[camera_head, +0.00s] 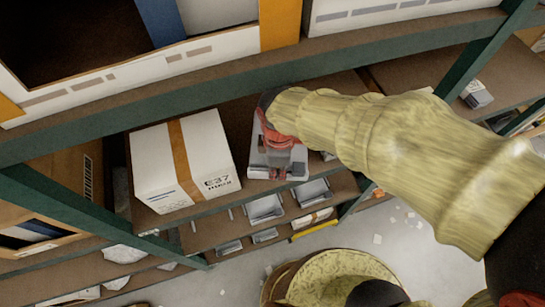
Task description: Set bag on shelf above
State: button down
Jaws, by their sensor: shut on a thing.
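My arm, in a pale yellow sleeve, reaches in from the right. My red and dark gripper (277,153) points down at the middle shelf level (233,122), beside a white box. It is shut on a light grey, flat-looking thing, which I take to be the bag (257,164). The gripper covers much of the bag, so its full shape and whether it touches the shelf cannot be told. The shelf above (215,93) has a green front beam and crosses the view over the gripper.
A white box with an orange stripe (205,150) stands just left of my gripper. Large white boxes (215,57) fill much of the visible upper shelf. Grey trays (265,208) lie on a lower level. Green posts (75,207) frame the rack.

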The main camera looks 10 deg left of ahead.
jog(key=b, duration=0.5)
send_over(277, 187)
jog(key=shift+w+a+f, duration=0.1)
jog(key=shift+f, duration=3.7)
jog(key=c, duration=1.7)
grip_release()
jog(key=shift+r, duration=3.75)
